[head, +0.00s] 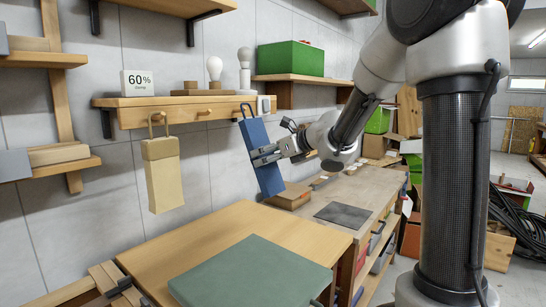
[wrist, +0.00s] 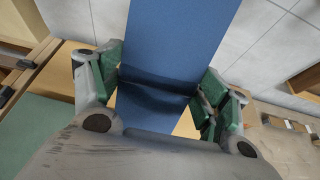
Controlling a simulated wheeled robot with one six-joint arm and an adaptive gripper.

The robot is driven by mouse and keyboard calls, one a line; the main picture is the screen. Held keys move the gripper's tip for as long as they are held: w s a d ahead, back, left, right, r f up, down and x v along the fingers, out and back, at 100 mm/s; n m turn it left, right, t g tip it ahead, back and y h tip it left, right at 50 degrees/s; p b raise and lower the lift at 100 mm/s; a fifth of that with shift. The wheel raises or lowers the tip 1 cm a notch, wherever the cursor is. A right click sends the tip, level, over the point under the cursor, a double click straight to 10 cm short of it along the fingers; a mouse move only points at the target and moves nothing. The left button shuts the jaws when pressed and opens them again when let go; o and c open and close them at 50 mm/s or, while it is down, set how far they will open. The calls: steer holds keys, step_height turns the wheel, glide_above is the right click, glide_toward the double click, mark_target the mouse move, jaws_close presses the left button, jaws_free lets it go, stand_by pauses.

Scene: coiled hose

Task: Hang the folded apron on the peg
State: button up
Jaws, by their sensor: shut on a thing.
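The folded blue apron (head: 258,143) is in the head view, below the right part of a wooden peg rail (head: 180,113). It hangs slightly tilted, with a loop (head: 246,108) at its top close to the rail's front. I cannot tell whether the loop is around a peg. My gripper (head: 264,155) is shut on the apron at mid-height, from the right. In the wrist view the blue apron (wrist: 175,40) runs between the green-padded fingers. A bare peg (head: 204,113) shows on the rail to the left of the apron.
A tan folded piece (head: 162,175) hangs by its loop at the rail's left. Below are a wooden bench (head: 215,235), a green mat (head: 250,274) and a wooden block (head: 290,197).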

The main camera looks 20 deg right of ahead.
steer(key=shift+w+a+f, duration=0.1)
steer(key=shift+w+a, duration=0.55)
steer(key=shift+w, duration=0.3)
steer(key=shift+w+a+f, duration=0.25)
steer(key=shift+w+f, duration=0.15)
steer(key=o, duration=1.2)
